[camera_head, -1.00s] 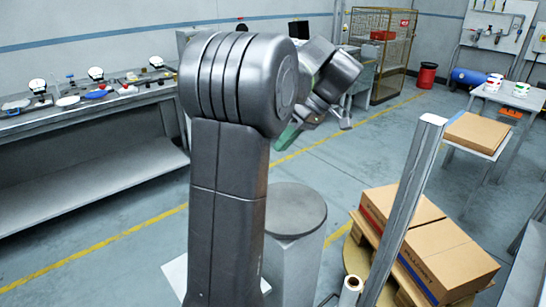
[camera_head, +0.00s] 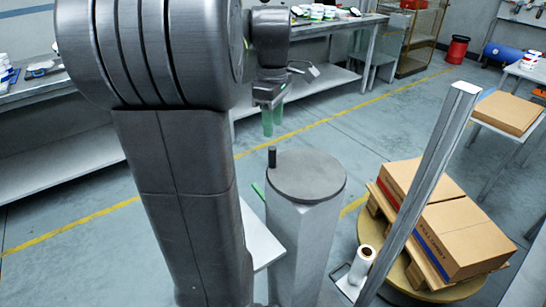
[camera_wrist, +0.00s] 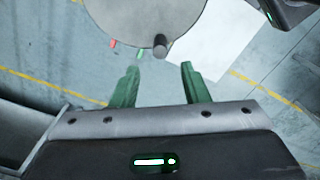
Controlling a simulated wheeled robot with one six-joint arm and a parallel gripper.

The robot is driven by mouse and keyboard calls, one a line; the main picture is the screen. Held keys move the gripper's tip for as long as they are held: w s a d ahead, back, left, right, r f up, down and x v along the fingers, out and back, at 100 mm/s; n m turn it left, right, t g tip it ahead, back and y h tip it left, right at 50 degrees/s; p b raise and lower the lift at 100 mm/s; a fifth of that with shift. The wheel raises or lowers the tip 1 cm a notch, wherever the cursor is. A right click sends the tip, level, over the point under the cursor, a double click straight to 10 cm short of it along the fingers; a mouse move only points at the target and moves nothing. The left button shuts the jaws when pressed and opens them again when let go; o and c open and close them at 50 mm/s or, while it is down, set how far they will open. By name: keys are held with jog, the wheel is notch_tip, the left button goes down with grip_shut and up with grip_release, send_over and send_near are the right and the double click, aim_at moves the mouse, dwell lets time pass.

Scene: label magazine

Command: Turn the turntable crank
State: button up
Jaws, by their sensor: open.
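The crank is a round grey disc (camera_head: 308,178) on top of a grey pedestal (camera_head: 300,240). An upright black handle (camera_head: 272,157) stands at the disc's far left rim. My gripper (camera_head: 268,122) hangs above and beyond the handle, its green fingers pointing down and apart, with nothing between them. In the wrist view, the handle (camera_wrist: 160,43) is ahead of the fingertips, roughly in line with the gap of my gripper (camera_wrist: 158,78), and not touched. The turntable (camera_head: 398,290) is a round tan platform at the right, carrying a pallet with cartons (camera_head: 455,235).
A tall metal post (camera_head: 425,180) rises between the crank and the cartons. A film roll (camera_head: 362,262) sits beside the post's foot. A long workbench (camera_head: 330,28) stands behind. The floor between bench and pedestal is clear.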

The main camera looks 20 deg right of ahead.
aim_at(273, 166)
notch_tip(273, 166, down, 11)
jog(key=shift+r+b, duration=0.1)
jog(key=shift+b, duration=0.35)
grip_shut()
